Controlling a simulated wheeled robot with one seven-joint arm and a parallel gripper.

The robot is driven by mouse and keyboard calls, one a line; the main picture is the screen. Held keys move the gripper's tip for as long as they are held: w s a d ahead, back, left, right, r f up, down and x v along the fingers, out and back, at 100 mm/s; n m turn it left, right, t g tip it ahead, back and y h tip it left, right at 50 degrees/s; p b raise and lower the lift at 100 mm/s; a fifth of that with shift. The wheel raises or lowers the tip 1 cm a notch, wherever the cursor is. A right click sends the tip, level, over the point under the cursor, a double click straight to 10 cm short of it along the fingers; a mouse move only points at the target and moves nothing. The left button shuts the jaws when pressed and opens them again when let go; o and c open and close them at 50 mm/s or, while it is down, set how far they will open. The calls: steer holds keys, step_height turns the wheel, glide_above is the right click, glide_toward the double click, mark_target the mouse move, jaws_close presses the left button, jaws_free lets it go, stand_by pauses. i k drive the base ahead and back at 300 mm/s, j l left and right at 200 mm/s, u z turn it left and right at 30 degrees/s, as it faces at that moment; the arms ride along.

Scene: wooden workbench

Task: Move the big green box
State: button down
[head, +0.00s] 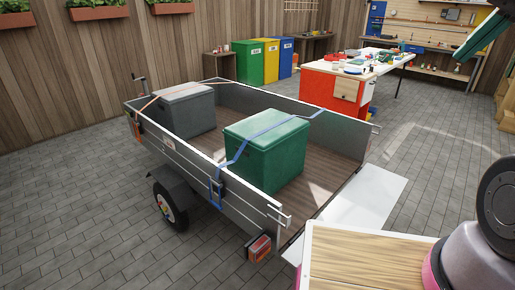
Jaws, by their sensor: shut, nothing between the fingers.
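The big green box (265,153) stands upright with its lid closed on the wooden floor of an open-ended trailer (215,170), near the trailer's open end. A blue strap (262,133) runs over the box's lid and down over the trailer's near side wall to a buckle. The strap also reaches the far side wall. The lower near side of the box is hidden by the trailer wall. My gripper does not show in the head view; only parts of my arm show at the right edge, apart from the box.
A grey box (185,110) under an orange strap stands at the trailer's far left end. A pale ramp (362,197) lies at the open end. A wooden-topped surface (365,262) is at the lower right. Green, yellow and blue bins and a cluttered bench (350,90) stand behind.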

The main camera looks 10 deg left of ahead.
mark_target(268, 162)
steer(key=j+z, duration=0.15)
steer(key=j, duration=2.65)
steer(key=i+j+z, duration=0.1)
steer(key=i+j, duration=0.8)
